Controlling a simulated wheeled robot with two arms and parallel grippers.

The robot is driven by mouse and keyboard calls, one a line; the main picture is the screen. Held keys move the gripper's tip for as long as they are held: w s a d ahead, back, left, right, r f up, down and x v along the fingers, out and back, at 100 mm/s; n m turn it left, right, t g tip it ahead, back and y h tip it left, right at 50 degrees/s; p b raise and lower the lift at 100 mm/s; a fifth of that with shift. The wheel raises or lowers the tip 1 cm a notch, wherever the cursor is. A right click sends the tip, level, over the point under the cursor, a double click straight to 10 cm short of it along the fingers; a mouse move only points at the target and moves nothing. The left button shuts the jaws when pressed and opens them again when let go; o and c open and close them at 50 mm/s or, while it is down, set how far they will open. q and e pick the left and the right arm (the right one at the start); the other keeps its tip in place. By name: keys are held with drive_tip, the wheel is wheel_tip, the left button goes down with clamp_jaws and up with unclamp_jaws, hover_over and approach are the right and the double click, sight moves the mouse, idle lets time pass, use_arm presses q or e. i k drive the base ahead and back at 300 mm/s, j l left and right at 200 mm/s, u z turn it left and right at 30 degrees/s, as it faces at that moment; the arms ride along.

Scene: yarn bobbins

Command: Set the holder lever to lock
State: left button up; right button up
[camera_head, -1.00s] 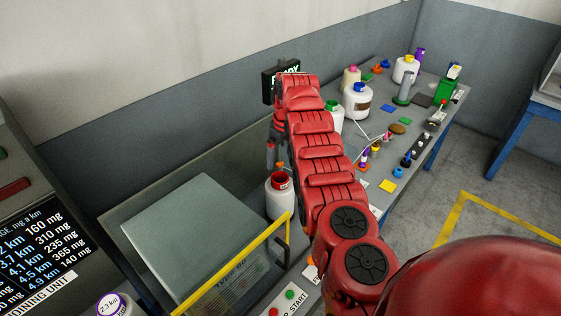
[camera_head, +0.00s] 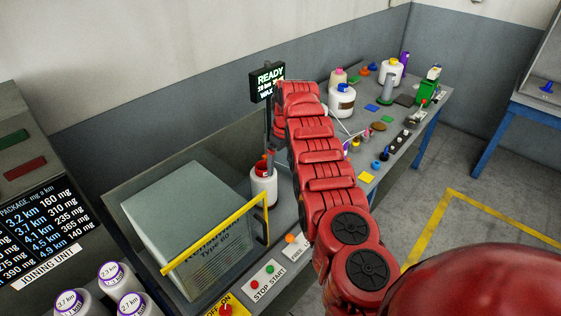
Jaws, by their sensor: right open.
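My right arm reaches across the bench, and its gripper (camera_head: 271,160) shows only in part beside its forearm, close above the white bobbin with a red top (camera_head: 264,187). Its jaws are open; I see nothing held. I cannot tell whether a fingertip touches the bobbin. No part is clearly recognisable as the holder lever. A small orange knob (camera_head: 291,239) sits by a partly covered white label (camera_head: 296,252) at the machine's front edge, left of my arm. My left gripper is not in view.
The grey machine box (camera_head: 180,205) with a yellow bar (camera_head: 215,243) stands left of my arm. A READY screen (camera_head: 267,82) rises behind. The START/STOP panel (camera_head: 264,278) and OFF/ON switch (camera_head: 227,309) are in front. Bottles and small parts crowd the bench at right.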

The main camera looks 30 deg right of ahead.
sight(290, 237)
drive_tip(key=k, duration=1.05)
